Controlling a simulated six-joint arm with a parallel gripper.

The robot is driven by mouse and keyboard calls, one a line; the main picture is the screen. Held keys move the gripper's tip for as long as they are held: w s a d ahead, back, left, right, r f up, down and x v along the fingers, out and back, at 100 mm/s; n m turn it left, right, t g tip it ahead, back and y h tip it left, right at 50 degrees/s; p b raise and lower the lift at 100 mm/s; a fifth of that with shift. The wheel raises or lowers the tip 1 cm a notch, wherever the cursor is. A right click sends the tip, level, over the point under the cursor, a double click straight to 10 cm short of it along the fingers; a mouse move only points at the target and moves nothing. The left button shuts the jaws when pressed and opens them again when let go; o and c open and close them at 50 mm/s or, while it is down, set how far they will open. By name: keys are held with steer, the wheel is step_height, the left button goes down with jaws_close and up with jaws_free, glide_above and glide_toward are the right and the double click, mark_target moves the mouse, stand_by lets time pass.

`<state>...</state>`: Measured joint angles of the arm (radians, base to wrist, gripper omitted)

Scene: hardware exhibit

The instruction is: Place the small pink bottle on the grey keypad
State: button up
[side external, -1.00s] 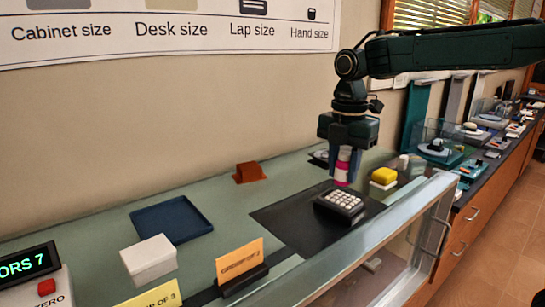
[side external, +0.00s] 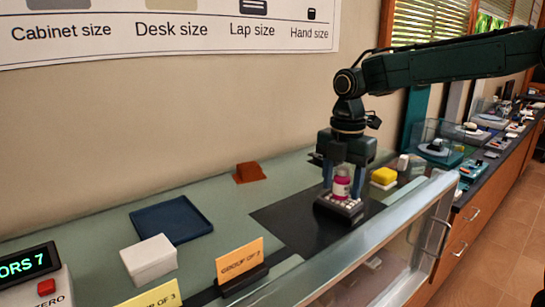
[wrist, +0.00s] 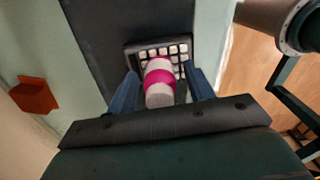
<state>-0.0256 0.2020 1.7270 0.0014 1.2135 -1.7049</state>
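The small pink bottle (side external: 341,187), pink with a white band and a pale top, stands upright on the grey keypad (side external: 338,207). The wrist view shows the bottle (wrist: 159,82) over the near part of the keypad (wrist: 181,50), covering some of its pale keys. My gripper (side external: 342,192) is open, with its blue fingers on either side of the bottle. In the wrist view my gripper (wrist: 162,88) shows a gap between each finger and the bottle.
A brown wedge (side external: 249,172), blue tray (side external: 171,219), white box (side external: 149,259) and orange sign (side external: 239,257) lie to the left. The dark mat (side external: 288,222) has bare room left of the keypad.

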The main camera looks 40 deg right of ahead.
mark_target(347, 169)
steer(key=shift+r, duration=0.1)
step_height(347, 169, up, 12)
steer(key=shift+r, duration=0.1)
stand_by(0.9)
stand_by(0.5)
steer(key=shift+s+m, duration=0.4)
steer(key=shift+s, duration=0.1)
steer(key=s+f+m+t, duration=0.2)
steer(key=s+f+m, duration=0.3)
steer(key=s+m, duration=0.4)
steer(key=s+d+f+m+t, duration=0.1)
steer(key=s+f+m+t, duration=0.2)
steer(key=s+f+m, duration=0.3)
steer(key=s+m, duration=0.4)
steer(key=s, duration=0.2)
steer(key=shift+s+t, duration=0.3)
